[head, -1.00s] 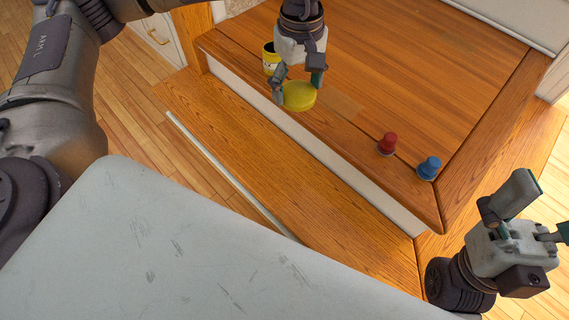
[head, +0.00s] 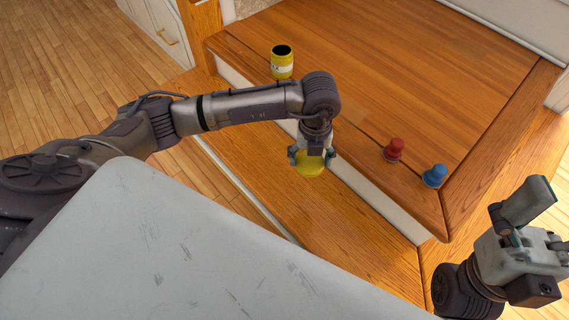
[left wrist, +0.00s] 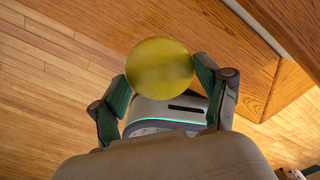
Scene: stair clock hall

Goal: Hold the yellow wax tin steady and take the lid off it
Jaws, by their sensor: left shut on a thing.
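The yellow wax tin (head: 282,65) stands upright and open on the upper wooden step in the head view, its dark mouth showing. No gripper touches it. My left gripper (head: 312,158) is shut on the round yellow lid (head: 310,168), well apart from the tin and on the near side of it. In the head view the lid appears over the lower step, by the edge of the upper one. The left wrist view shows the lid (left wrist: 160,68) between both fingers. My right gripper (head: 545,228) is empty at the right edge, its fingers spread, one partly cut off.
A red knobbed piece (head: 394,149) and a blue one (head: 434,175) stand near the front edge of the upper step (head: 400,75). The lower step (head: 350,235) looks bare. A white cabinet (head: 160,22) stands at the upper left.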

